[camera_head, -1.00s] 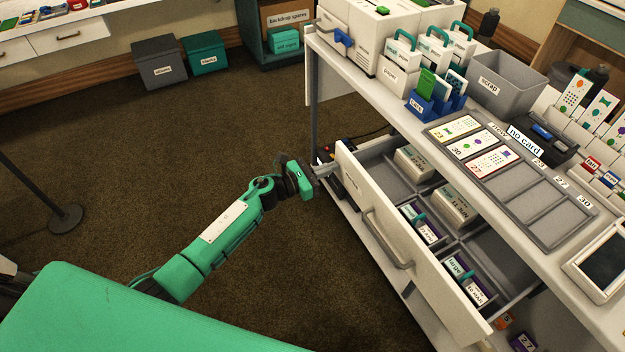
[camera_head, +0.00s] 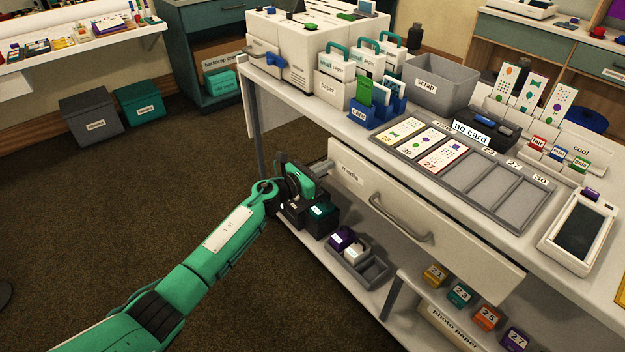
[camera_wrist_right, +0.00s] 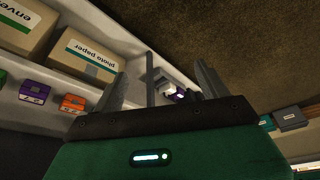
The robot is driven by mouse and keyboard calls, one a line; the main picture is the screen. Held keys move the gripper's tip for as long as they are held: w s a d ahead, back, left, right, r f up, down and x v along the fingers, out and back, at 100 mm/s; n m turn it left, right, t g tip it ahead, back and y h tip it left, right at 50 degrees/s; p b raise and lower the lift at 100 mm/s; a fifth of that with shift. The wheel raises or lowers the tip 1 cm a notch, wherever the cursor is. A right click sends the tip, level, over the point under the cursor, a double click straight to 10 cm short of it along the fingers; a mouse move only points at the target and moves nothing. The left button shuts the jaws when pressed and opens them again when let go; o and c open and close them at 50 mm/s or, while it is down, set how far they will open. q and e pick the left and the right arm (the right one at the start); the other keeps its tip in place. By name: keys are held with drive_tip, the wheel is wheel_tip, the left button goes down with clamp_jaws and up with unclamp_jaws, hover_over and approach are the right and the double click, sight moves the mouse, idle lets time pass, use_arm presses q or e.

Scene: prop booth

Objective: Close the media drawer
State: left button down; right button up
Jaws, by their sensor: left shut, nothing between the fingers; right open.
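The media drawer (camera_head: 385,205) is a white front with a grey bar handle (camera_head: 400,218) and a small label, under the counter in the head view. Its front lies close under the counter edge and its inside does not show; I cannot tell whether it is fully flush. My left gripper (camera_head: 322,170) is shut and empty at the left end of the drawer front. Its tips are at or very near that end; contact is unclear. My right gripper (camera_wrist_right: 162,82) is open and empty in the right wrist view, near the lower shelf.
The counter (camera_head: 300,108) carries a card tray (camera_head: 480,187), a scrap bin (camera_head: 440,83) and a tablet (camera_head: 580,232). Below are a dark divided tray (camera_head: 375,272) and several numbered blocks, including an orange one (camera_head: 486,318).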

sight(337, 158)
use_arm(q)
drive_tip(key=b+x, duration=0.1)
drive_tip(key=x, duration=0.2)
drive_tip(key=shift+f+b, duration=0.15)
drive_tip(key=shift+b, duration=0.2)
drive_tip(key=shift+b+x, duration=0.5)
drive_tip(key=shift+x, duration=0.35)
drive_tip(key=shift+w+r, duration=0.1)
drive_tip(key=shift+r, duration=0.3)
use_arm(e)
drive_tip(key=a+r+t, duration=0.1)
drive_tip(key=w+a+t+y, duration=0.1)
drive_tip(key=w+a+r+t, duration=0.1)
drive_tip(key=shift+a+r+n, duration=0.3)
